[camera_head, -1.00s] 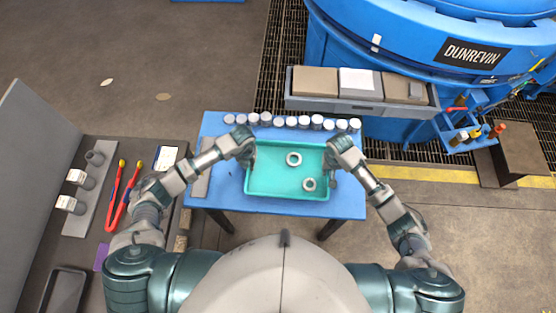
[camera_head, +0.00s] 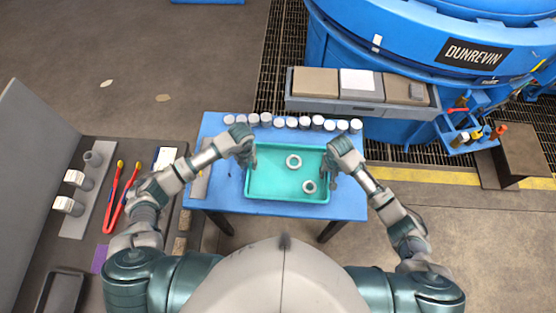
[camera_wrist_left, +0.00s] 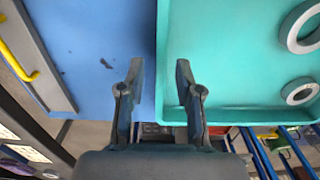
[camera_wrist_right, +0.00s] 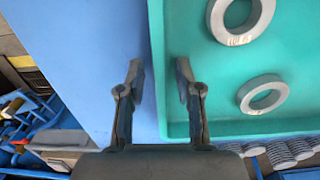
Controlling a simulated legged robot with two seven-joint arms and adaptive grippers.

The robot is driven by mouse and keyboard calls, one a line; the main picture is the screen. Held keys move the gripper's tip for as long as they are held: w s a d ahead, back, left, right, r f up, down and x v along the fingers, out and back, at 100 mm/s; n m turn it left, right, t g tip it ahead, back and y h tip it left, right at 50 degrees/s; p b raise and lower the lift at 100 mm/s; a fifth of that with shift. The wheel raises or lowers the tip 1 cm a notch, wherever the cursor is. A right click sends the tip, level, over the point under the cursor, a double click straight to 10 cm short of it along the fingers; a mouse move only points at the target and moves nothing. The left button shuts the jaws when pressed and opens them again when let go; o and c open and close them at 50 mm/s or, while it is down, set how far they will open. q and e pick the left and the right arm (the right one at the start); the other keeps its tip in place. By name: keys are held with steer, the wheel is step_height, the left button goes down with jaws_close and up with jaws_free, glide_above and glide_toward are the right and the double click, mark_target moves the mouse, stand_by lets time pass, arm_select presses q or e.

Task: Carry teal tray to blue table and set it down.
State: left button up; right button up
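The teal tray (camera_head: 287,196) lies flat on the blue table (camera_head: 220,204) and holds two pale grey rings (camera_head: 293,161) (camera_head: 309,186). My left gripper (camera_head: 251,163) is at the tray's left rim. In the left wrist view its fingers (camera_wrist_left: 158,75) are spread, with the tray edge between them. My right gripper (camera_head: 330,173) is at the right rim. In the right wrist view its fingers (camera_wrist_right: 158,75) are also spread, one on each side of the tray edge. Neither gripper is visibly clamped on the rim.
A row of several white-topped cylinders (camera_head: 292,123) stands along the table's back edge. A blue furnace (camera_head: 400,45) with a grey bin shelf (camera_head: 335,106) is behind. A dark bench with red tongs (camera_head: 112,200) is on the left. A grey strip (camera_head: 201,183) lies at the table's left edge.

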steer(key=shift+r, duration=0.1)
arm_select(q)
step_height(320, 180, up, 9)
arm_select(e)
step_height(320, 180, up, 12)
stand_by(0.4)
stand_by(0.4)
